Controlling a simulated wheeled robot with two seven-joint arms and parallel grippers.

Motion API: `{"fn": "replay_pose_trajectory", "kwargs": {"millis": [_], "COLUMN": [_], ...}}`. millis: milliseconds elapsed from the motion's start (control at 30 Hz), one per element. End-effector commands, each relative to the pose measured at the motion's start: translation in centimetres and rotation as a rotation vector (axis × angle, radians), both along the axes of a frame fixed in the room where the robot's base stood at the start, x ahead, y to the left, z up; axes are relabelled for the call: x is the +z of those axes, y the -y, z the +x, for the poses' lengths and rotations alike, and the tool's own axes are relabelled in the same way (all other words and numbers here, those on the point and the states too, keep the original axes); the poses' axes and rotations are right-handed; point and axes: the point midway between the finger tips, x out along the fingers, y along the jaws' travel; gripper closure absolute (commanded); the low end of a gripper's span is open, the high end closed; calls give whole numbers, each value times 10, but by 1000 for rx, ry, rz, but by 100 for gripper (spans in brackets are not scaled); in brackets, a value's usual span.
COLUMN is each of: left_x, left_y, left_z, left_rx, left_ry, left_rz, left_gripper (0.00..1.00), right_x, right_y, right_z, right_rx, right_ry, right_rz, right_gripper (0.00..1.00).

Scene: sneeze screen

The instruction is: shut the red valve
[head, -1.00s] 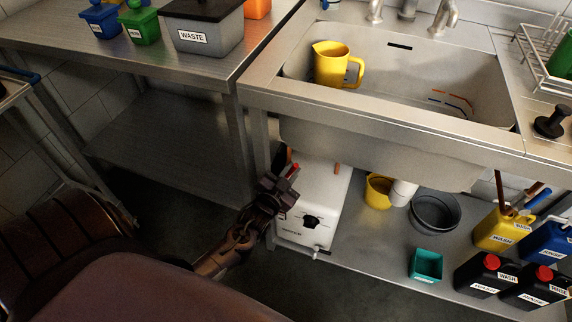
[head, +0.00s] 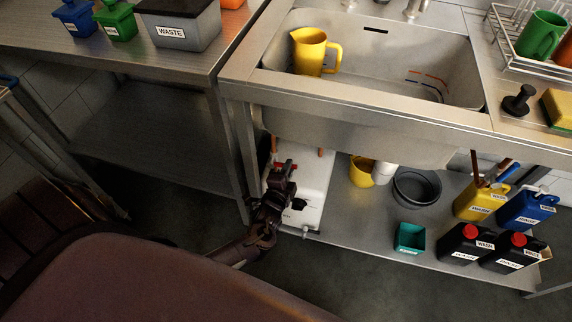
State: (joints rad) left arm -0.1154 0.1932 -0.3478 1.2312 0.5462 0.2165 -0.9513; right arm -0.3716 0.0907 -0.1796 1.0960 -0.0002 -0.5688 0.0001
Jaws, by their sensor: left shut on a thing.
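The red valve (head: 279,165) shows as a small red handle at the top of the white water heater box (head: 314,190) under the sink, near copper pipes. My left gripper (head: 284,172) is at the valve and shut on its red handle. The gripper hides part of the handle and much of the heater's front. My right gripper is not in view.
A steel sink (head: 455,75) with a yellow jug (head: 311,52) stands above the heater. On the shelf below (head: 350,225) are a yellow cup (head: 360,172), a grey bucket (head: 417,188), a teal tub (head: 409,238) and several labelled jugs. Table legs stand left of the heater.

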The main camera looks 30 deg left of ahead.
Motion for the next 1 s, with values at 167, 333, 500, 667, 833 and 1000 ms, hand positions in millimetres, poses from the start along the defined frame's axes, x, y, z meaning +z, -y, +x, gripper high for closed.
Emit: {"fn": "replay_pose_trajectory", "kwargs": {"millis": [167, 333, 500, 667, 833, 1000], "left_x": [-7, -12, -15, -16, -16, -16], "left_y": [2, 3, 3, 3, 3, 3], "left_z": [1, 1, 1, 1, 1, 0], "left_rx": [0, -1, -1, 0, 0, -1], "left_ry": [-27, -45, -55, -59, -60, -61], "left_rz": [112, 186, 227, 244, 246, 246], "left_gripper": [100, 100, 100, 100, 100, 100], "right_x": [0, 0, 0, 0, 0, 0], "right_y": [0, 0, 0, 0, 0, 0], "right_z": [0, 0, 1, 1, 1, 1], "right_rx": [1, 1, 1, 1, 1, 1], "right_ry": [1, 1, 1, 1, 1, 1], "right_rz": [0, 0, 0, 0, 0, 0], "right_gripper": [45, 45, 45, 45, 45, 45]}}
